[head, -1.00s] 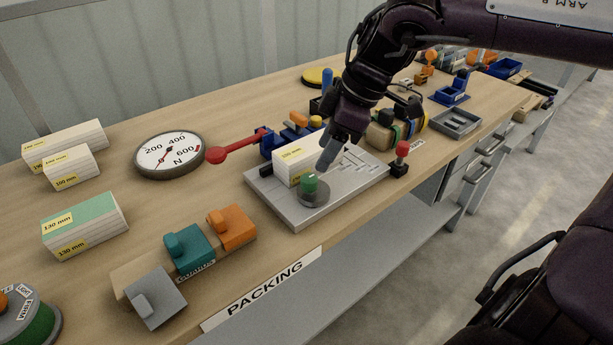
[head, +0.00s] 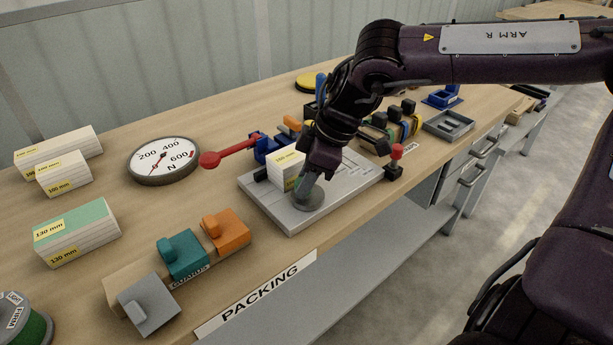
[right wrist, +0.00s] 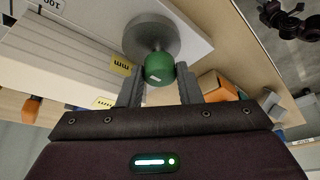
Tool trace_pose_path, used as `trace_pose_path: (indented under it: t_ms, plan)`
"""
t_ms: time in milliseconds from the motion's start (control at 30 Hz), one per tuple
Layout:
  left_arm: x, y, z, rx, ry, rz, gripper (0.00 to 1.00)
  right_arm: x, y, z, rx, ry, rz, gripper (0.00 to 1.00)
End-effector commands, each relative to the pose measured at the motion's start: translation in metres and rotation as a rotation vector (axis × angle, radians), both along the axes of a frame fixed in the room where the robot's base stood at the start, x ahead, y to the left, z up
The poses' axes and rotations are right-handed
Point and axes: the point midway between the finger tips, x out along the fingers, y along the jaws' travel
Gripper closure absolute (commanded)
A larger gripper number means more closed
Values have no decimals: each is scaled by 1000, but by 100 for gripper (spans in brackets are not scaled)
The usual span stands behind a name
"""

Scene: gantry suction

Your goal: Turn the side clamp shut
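A green knob (right wrist: 159,68) stands on a round grey base (right wrist: 151,36), which I take to be the side clamp. The base (head: 308,201) sits at the front of a light grey plate (head: 291,222). My right gripper (right wrist: 160,70) points down at the knob, one finger on each side and close against it. I cannot tell whether the fingers press on it. My left gripper is not in view.
A red-handled lever (head: 232,151) with a blue mount is behind the plate, beside a force dial (head: 163,160). A red-topped black post (head: 395,161) stands at the plate's right. Orange (head: 226,230) and teal (head: 183,254) pieces sit front left. Labelled blocks (head: 76,232) lie at left.

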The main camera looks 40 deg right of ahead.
Motion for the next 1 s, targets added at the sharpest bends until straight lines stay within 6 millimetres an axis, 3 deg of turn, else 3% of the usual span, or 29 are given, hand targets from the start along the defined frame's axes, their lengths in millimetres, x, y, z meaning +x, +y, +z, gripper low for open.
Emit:
trace_pose_path:
  t_ms: [33,167,567,1000]
  plan:
    - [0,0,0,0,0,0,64,0,0,0,0,0,0,75]
    - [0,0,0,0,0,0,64,0,0,0,0,0,0,92]
    - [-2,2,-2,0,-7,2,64,0,-1,1,-1,2,77,92]
    - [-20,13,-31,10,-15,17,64,3,-2,1,-3,4,439,92]
